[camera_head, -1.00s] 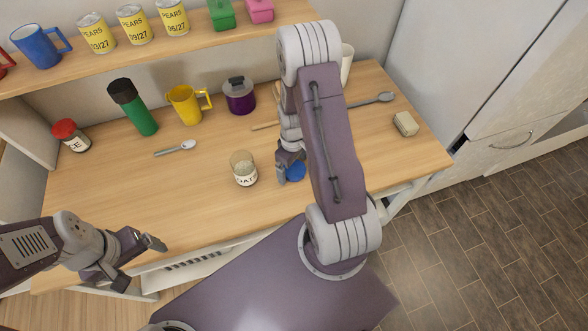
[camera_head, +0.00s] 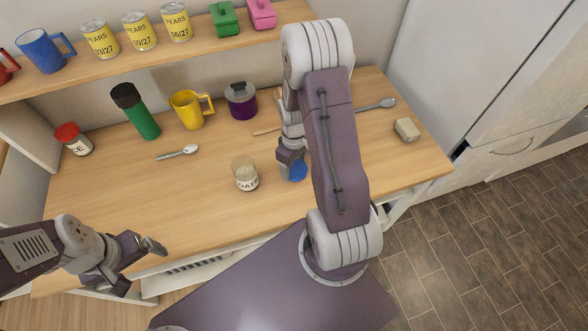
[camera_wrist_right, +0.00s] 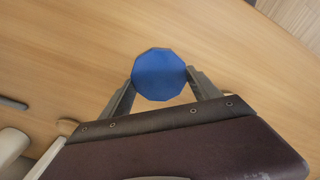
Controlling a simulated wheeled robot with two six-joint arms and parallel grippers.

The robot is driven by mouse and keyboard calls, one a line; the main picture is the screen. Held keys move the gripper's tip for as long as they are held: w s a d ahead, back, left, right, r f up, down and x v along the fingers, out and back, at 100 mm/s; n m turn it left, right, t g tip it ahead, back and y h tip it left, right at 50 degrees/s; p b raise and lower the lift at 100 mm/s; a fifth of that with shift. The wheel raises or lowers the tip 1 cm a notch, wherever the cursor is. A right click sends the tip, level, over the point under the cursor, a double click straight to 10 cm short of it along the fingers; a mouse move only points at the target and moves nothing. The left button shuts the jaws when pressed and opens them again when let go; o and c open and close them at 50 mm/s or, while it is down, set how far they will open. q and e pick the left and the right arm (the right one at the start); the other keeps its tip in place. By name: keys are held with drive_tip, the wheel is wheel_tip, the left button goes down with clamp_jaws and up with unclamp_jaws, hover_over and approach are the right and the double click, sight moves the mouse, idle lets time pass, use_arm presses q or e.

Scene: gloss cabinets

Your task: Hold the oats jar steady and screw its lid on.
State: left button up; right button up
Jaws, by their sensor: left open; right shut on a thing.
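The oats jar (camera_head: 245,173) stands upright and lidless on the worktop in the head view, a clear jar with a white label. Its blue lid (camera_wrist_right: 159,74) is between the fingers of my right gripper (camera_wrist_right: 160,80), which is shut on it; the lid (camera_head: 295,171) also shows beside the arm in the head view, a short way right of the jar. From these views I cannot tell how high the lid is above the worktop. My left gripper (camera_head: 142,262) is open and empty near the worktop's front edge, left of and nearer than the jar.

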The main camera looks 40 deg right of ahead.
use_arm(q)
drive_tip(key=shift+f+b, duration=2.75)
drive_tip(key=shift+b, duration=0.05)
use_arm(e)
drive_tip(key=s+a+r, duration=0.1)
drive_tip(key=s+r, duration=0.6)
drive_tip(key=s, duration=0.4)
drive_tip(key=shift+s+r, duration=0.2)
drive_tip(key=shift+s, duration=0.15)
